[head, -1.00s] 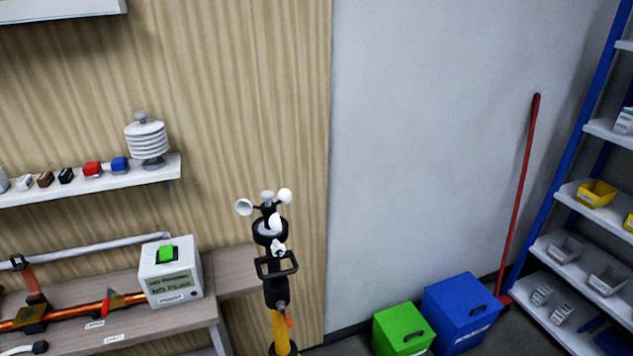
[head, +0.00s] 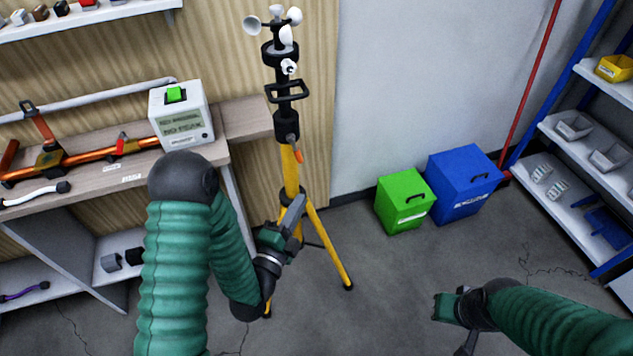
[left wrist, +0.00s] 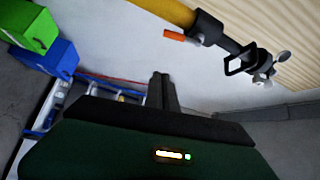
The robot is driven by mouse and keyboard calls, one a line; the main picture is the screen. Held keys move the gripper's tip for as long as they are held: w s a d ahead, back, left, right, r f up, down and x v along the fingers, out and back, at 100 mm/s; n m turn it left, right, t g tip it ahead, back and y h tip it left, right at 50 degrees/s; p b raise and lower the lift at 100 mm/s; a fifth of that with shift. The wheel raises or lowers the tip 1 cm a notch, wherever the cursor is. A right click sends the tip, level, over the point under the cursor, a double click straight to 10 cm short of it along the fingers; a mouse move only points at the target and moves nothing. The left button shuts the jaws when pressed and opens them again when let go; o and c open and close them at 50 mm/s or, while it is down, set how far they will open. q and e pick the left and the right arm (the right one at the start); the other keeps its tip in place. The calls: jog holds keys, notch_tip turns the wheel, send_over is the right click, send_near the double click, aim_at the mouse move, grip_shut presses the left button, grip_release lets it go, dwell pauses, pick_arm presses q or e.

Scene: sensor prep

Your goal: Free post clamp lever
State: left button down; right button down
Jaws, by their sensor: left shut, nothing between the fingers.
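The post clamp lever (head: 298,156) is a small orange lever on the black collar where the yellow tripod (head: 290,172) meets the dark post (head: 285,122). It also shows in the left wrist view (left wrist: 174,36), sticking out from the collar. My left gripper (head: 296,207) is shut and empty, in front of the tripod and below the lever in the head view. Its closed fingers (left wrist: 162,88) point toward the room in the left wrist view, apart from the lever. My right gripper (head: 455,318) is low at the right, far from the post; its fingers are unclear.
White anemometer cups (head: 276,20) top the post. A workbench (head: 110,158) with a white box (head: 182,115) stands left of it. A green bin (head: 405,200) and a blue bin (head: 463,183) stand right. Floor between tripod and bins is clear.

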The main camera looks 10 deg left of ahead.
aim_at(296, 150)
pick_arm(q)
jog(key=w+a+r+b, duration=0.1)
jog(key=w+a+b, duration=0.1)
jog(key=w+b, duration=0.4)
jog(key=w, duration=0.5)
jog(key=shift+a+r+t, duration=0.25)
jog(key=shift+t, duration=0.05)
jog(key=shift+s+a+m+g+p, duration=0.2)
jog(key=shift+a+m+g+p, duration=0.15)
jog(key=shift+m+g, duration=0.25)
jog(key=shift+s+a+m+g+p, duration=0.2)
jog(key=shift+m+g+p, duration=0.2)
jog(key=shift+m, duration=0.3)
